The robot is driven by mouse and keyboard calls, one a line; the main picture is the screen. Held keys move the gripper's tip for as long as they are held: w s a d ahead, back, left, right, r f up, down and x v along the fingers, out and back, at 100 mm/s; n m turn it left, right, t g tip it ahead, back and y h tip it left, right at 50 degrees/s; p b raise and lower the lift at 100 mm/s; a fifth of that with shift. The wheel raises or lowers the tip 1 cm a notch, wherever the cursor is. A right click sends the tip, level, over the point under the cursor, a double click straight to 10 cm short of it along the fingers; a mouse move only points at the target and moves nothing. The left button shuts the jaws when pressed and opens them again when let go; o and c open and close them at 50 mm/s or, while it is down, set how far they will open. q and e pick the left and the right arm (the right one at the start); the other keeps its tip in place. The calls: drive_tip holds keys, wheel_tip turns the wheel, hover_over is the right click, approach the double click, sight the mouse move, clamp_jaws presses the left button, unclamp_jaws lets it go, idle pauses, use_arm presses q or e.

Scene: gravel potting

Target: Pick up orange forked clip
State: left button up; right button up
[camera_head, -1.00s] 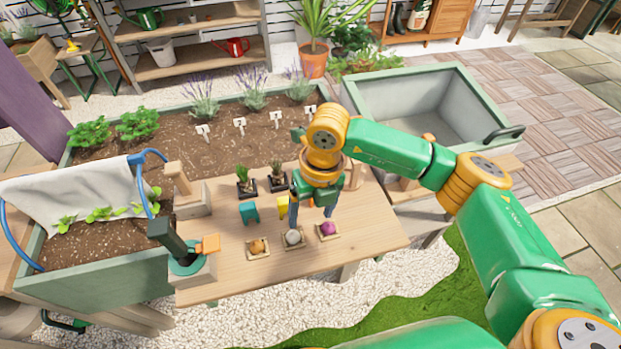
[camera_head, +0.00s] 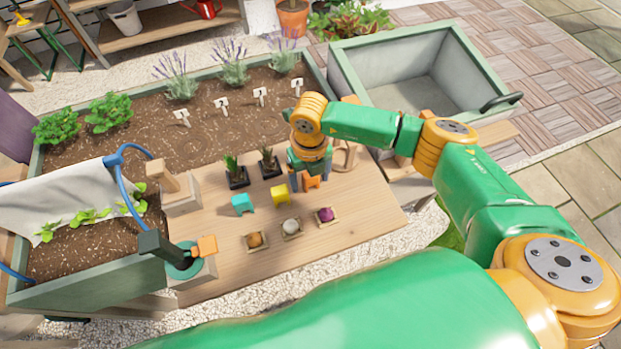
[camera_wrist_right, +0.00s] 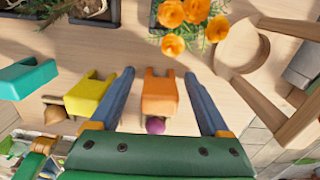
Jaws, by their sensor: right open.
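The orange forked clip (camera_head: 312,182) stands on the wooden table, partly hidden by my right gripper (camera_head: 308,176). In the right wrist view the clip (camera_wrist_right: 160,96) lies between the two blue fingers of my right gripper (camera_wrist_right: 159,74). The fingers are open, with a gap on each side of the clip. A yellow forked clip (camera_head: 280,195) and a teal one (camera_head: 242,204) stand in a row to its left. The yellow clip (camera_wrist_right: 90,94) is close beside the left finger in the wrist view. My left gripper is not in view.
Small trays with an orange ball (camera_head: 256,239), a white ball (camera_head: 291,226) and a purple ball (camera_head: 326,214) sit near the front edge. Potted plants (camera_head: 237,173) stand behind the clips. Orange flowers (camera_wrist_right: 184,18) and a wooden ring stand (camera_wrist_right: 246,50) are close to the right gripper.

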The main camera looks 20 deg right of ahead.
drive_tip(key=c, duration=1.2)
